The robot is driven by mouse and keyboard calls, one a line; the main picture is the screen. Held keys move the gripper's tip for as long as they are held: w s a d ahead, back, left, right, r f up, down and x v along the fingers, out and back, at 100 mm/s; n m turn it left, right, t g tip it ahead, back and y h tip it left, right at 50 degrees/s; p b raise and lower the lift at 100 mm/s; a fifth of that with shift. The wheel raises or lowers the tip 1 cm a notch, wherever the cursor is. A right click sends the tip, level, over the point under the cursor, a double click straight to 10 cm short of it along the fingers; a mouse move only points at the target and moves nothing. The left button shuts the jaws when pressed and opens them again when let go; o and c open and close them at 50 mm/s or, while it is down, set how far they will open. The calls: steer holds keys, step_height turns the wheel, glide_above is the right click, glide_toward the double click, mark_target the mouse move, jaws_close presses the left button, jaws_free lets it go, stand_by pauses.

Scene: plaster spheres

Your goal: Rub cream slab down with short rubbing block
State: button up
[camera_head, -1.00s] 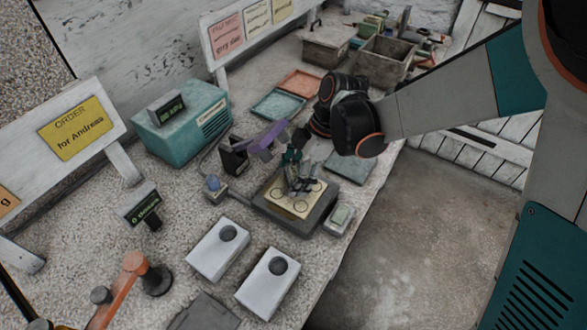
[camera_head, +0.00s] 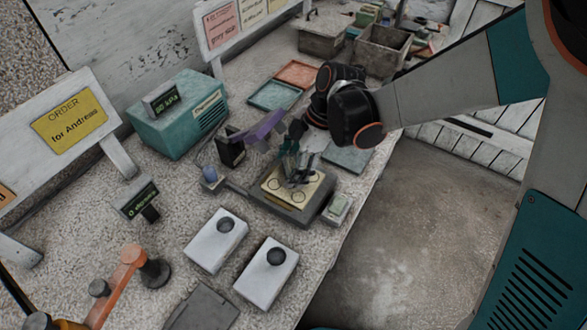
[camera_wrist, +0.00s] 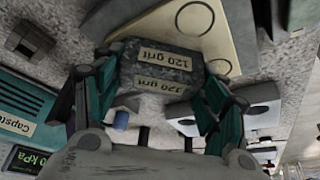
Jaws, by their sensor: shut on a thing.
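The cream slab (camera_head: 273,188) lies on a dark grey plate (camera_head: 258,211) on the bench and has ring outlines on its face. It also shows in the wrist view (camera_wrist: 228,58), beyond the block. My gripper (camera_head: 299,166) is over the slab, pointing down. In the wrist view my gripper (camera_wrist: 155,88) is shut on a dark speckled rubbing block (camera_wrist: 160,72) with "120 grit" labels, held between its two teal fingers. The block is at the slab's face; I cannot tell whether it touches. My fingers hide part of the slab in the head view.
A small pale green-topped block (camera_head: 338,207) sits right of the plate. Two white boxes with dark knobs (camera_head: 217,240) (camera_head: 267,275) stand in front. A teal machine (camera_head: 178,115) and a purple-armed device (camera_head: 262,133) are left. Teal (camera_head: 275,95) and orange (camera_head: 298,73) trays lie behind.

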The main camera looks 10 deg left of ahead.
steer(key=shift+w+a, duration=0.25)
steer(key=shift+w, duration=0.25)
steer(key=shift+w+a, duration=0.2)
steer(key=shift+w, duration=0.3)
steer(key=shift+s+d, duration=0.3)
steer(key=shift+s, duration=0.35)
steer(key=shift+s+d, duration=0.25)
steer(key=shift+s, duration=0.45)
steer(key=shift+s+d, duration=0.3)
steer(key=shift+s, duration=0.35)
steer(key=shift+w+a+r+p, duration=0.15)
steer(key=shift+w+a+r, duration=0.15)
steer(key=shift+w, duration=0.25)
steer(key=shift+w+a+r+p, duration=0.15)
steer(key=shift+w+r, duration=0.25)
steer(key=shift+w, duration=0.1)
steer(key=shift+r+p, duration=0.9)
steer(key=shift+r, duration=0.3)
